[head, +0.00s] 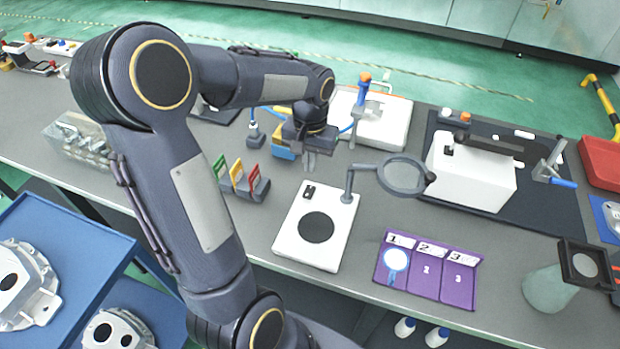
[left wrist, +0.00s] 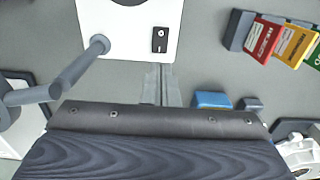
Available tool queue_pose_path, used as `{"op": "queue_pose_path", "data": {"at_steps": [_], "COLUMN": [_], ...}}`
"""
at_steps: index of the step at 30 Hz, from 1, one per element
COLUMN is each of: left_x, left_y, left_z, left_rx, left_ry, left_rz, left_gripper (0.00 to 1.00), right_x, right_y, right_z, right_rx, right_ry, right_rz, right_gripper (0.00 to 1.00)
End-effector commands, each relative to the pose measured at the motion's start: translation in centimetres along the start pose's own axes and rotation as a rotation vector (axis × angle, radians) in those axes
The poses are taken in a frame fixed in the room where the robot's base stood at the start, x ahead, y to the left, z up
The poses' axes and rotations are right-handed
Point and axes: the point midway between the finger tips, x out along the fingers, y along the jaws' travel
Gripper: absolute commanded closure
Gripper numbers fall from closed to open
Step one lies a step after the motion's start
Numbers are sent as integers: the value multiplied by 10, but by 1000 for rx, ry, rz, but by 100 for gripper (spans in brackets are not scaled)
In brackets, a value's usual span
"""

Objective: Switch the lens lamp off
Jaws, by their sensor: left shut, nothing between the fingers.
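The lens lamp has a white base (head: 336,213) with a black disc (head: 316,227), a grey post and a round lens (head: 401,174) on an arm reaching right. Its small black switch (head: 308,192) sits at the base's back left corner. In the left wrist view the switch (left wrist: 160,39) shows a pale mark on the white base (left wrist: 125,22), beside the grey post. My left gripper (head: 309,160) is shut and empty, pointing down behind the base, apart from the switch. Its fingers (left wrist: 160,84) show below the base edge. I cannot tell whether the lamp is lit.
A stand with green, yellow and red cards (head: 240,182) is left of the lamp. A purple numbered mat (head: 428,270) lies to the right. A white box (head: 468,172) stands on a dark mat at the back right. A blue block (left wrist: 212,100) is near my fingers.

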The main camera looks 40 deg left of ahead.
Motion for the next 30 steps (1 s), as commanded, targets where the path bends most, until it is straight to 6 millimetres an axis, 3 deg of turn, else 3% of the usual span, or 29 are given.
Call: {"op": "queue_pose_path", "data": {"at_steps": [6,12,30], "left_x": [42,62,69], "left_y": [-1,0,0], "left_z": [1,0,-2], "left_rx": [-1,0,-1], "left_ry": [-5,-1,-52], "left_rz": [-1,-1,-1], "left_gripper": [100,100,100], "right_x": [-2,-3,-8], "right_y": [-1,-2,-4], "right_z": [-1,-2,-4], "right_rx": [0,0,0], "right_ry": [0,0,0], "right_rz": [0,0,0], "right_gripper": [100,100,100]}}
